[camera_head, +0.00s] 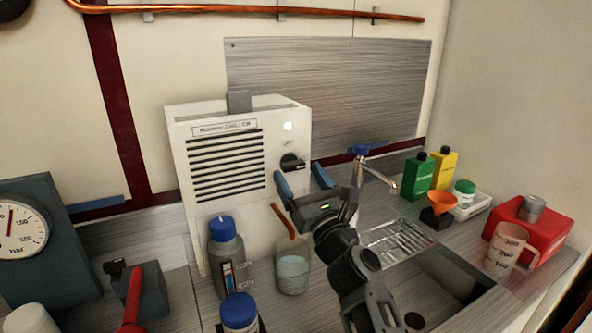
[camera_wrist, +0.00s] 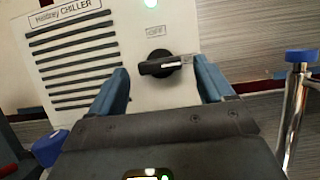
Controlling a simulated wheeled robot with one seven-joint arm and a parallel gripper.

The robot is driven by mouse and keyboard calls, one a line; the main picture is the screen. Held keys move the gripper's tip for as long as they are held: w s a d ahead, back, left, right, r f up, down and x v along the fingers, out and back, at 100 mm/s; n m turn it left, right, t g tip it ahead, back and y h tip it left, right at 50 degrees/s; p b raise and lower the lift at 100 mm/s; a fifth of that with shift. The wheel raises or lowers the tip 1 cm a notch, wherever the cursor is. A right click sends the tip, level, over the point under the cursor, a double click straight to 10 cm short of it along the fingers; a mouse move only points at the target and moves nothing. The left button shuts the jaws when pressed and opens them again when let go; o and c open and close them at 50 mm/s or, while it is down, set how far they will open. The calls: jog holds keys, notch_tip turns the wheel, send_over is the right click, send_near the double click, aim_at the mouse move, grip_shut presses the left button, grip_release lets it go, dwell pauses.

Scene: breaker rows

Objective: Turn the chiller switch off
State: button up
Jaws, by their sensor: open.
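The chiller (camera_head: 240,150) is a white box with black vent slots and a name label, standing on the counter against the wall. Its switch is a black rotary knob (camera_head: 291,163) on the right of the front face; the knob also shows in the wrist view (camera_wrist: 160,64), its handle lying roughly horizontal. An "OFF" label (camera_wrist: 155,31) sits above the knob. A green light (camera_head: 288,127) glows above it. My gripper (camera_head: 302,180) has blue fingers spread open, in front of the knob and apart from it. In the wrist view the knob appears between the fingertips (camera_wrist: 166,78).
A tap with a blue top (camera_head: 361,150) stands close to the right of my gripper. A beaker (camera_head: 292,272) and a blue-capped bottle (camera_head: 226,250) stand in front of the chiller. Green (camera_head: 418,176) and yellow (camera_head: 443,167) bottles stand further right.

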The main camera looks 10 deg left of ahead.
jog(key=shift+x, duration=1.05)
jog(key=c, duration=1)
